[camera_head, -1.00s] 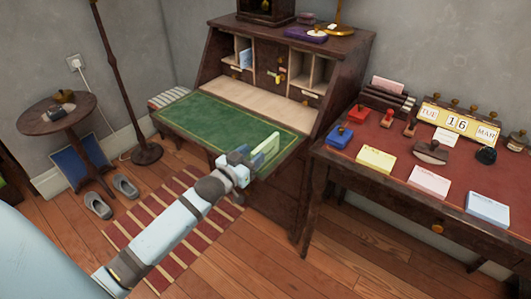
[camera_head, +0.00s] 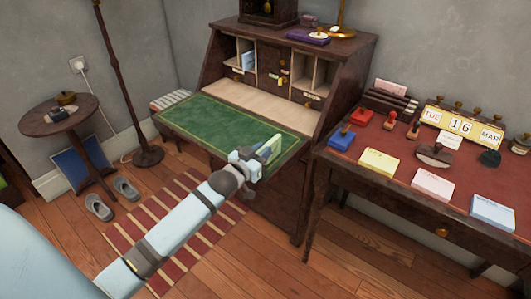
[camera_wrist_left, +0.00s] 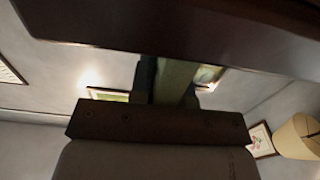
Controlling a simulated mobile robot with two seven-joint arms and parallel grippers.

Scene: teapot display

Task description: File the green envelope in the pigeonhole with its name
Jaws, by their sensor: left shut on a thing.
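The pale green envelope (camera_head: 273,147) stands on edge at the front right corner of the bureau's green writing flap. My left gripper (camera_head: 262,152) is shut on it. In the left wrist view the envelope (camera_wrist_left: 174,80) is a dim green strip between my two dark fingers. The pigeonholes stand at the back of the bureau, a left group (camera_head: 231,55) and a right group (camera_head: 322,76), with small pale labels below them. Their names are too small to read. A pale blue envelope (camera_head: 248,60) stands in the left group. My right gripper is out of view.
The green writing flap (camera_head: 215,118) is clear. A red-topped desk (camera_head: 400,145) with stamps, note pads and a calendar stands at the right. A dark wooden edge (camera_wrist_left: 200,30) crosses the top of the left wrist view, close to the fingers.

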